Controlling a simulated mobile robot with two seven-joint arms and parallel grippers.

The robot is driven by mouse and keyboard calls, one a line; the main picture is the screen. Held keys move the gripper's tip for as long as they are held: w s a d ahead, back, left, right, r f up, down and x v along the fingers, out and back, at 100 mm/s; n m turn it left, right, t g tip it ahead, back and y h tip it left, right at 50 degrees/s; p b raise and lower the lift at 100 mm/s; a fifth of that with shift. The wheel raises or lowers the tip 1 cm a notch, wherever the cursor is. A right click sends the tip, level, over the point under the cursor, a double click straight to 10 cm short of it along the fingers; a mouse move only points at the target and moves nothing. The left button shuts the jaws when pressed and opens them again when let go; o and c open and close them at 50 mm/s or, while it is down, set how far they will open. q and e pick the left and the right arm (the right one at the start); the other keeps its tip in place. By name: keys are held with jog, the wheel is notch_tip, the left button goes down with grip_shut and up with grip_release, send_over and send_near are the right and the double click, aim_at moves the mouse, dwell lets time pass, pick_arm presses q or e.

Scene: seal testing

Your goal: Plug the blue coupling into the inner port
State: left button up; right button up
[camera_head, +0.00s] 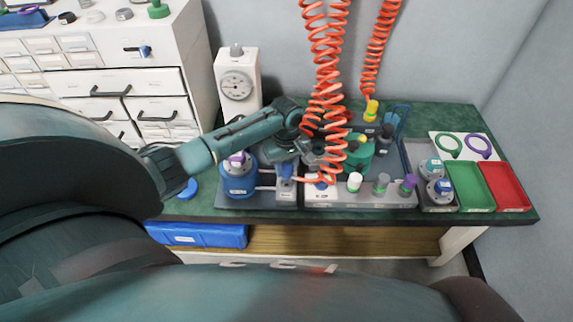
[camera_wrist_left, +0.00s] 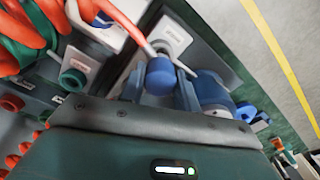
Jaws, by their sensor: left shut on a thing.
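The blue coupling (camera_wrist_left: 160,76) is between the two fingers of my left gripper (camera_wrist_left: 160,90), which is shut on it. An orange hose runs to it from the upper left of the wrist view. In the head view the left gripper (camera_head: 287,163) is over the grey fixture, left of the white block (camera_head: 330,196), with a bit of blue below it. A pale labelled plate (camera_wrist_left: 172,36) lies just past the coupling in the wrist view. I cannot tell which opening is the inner port, nor whether the coupling touches one. My right gripper is not in view.
A blue round vessel (camera_head: 238,186) with a purple top stands close left of the gripper. Coiled orange hoses (camera_head: 327,60) hang over the bench. Several capped posts stand right of the gripper. Green (camera_head: 470,185) and red (camera_head: 505,186) trays lie at the right.

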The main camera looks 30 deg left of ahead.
pick_arm(q)
jog(key=shift+f+b, duration=0.3)
jog(key=shift+f, duration=0.8)
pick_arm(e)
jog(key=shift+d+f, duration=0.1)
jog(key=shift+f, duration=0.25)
pick_arm(q)
jog(key=o, duration=1.2)
jog(key=shift+r, duration=0.1)
notch_tip(320, 180, up, 13)
jog(key=p, duration=0.1)
jog(key=shift+p, duration=0.4)
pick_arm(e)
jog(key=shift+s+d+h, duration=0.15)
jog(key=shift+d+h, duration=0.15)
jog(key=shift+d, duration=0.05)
